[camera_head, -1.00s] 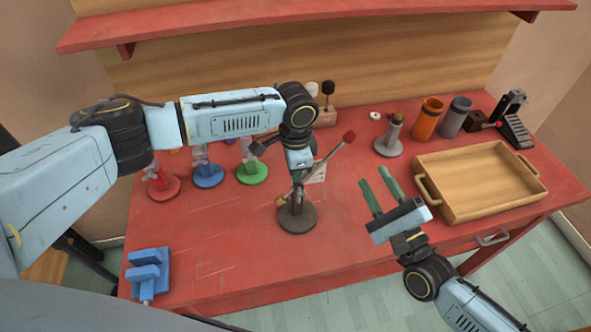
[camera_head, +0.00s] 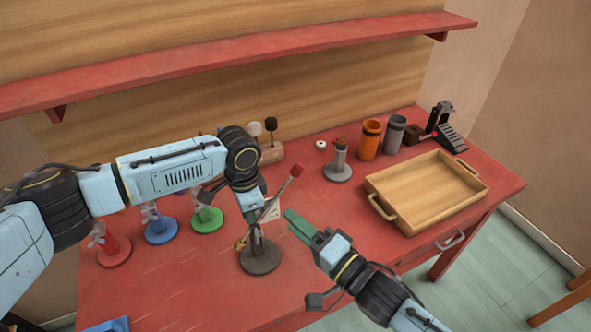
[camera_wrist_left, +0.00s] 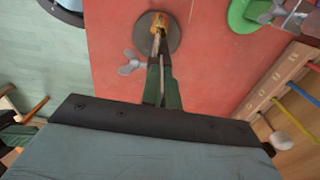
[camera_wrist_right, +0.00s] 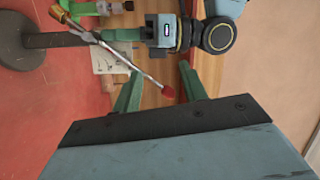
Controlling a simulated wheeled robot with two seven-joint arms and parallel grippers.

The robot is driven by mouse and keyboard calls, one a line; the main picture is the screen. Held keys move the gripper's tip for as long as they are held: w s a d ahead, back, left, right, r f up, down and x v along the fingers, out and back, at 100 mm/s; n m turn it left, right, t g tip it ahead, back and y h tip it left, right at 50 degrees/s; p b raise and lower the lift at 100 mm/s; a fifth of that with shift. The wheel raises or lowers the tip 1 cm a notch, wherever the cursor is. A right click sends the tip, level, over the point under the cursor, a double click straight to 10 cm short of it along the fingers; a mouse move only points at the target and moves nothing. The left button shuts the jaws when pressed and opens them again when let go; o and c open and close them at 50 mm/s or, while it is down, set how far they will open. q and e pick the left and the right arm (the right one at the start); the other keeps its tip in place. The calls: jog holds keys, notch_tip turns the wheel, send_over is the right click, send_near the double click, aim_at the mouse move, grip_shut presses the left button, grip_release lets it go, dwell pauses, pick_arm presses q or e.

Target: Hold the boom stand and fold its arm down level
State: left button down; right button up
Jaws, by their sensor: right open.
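The boom stand has a dark round base (camera_head: 261,257) on the red table and a short upright post.
Red (camera_head: 115,250), blue (camera_head: 160,231) and green (camera_head: 207,219) stands are at the left. A wooden tray (camera_head: 430,205), an orange cup (camera_head: 369,140) and a grey cup (camera_head: 394,134) stand at the right. A grey stand (camera_head: 338,171) is behind. Clear tabletop lies in front.

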jog(key=n+h, duration=0.1)
jog(key=n+t+h, duration=0.2)
jog(key=t+h, duration=0.1)
jog(key=h, duration=0.2)
send_near(299, 174)
jog(key=x, duration=1.1)
jog(key=shift+w, duration=0.15)
grip_shut()
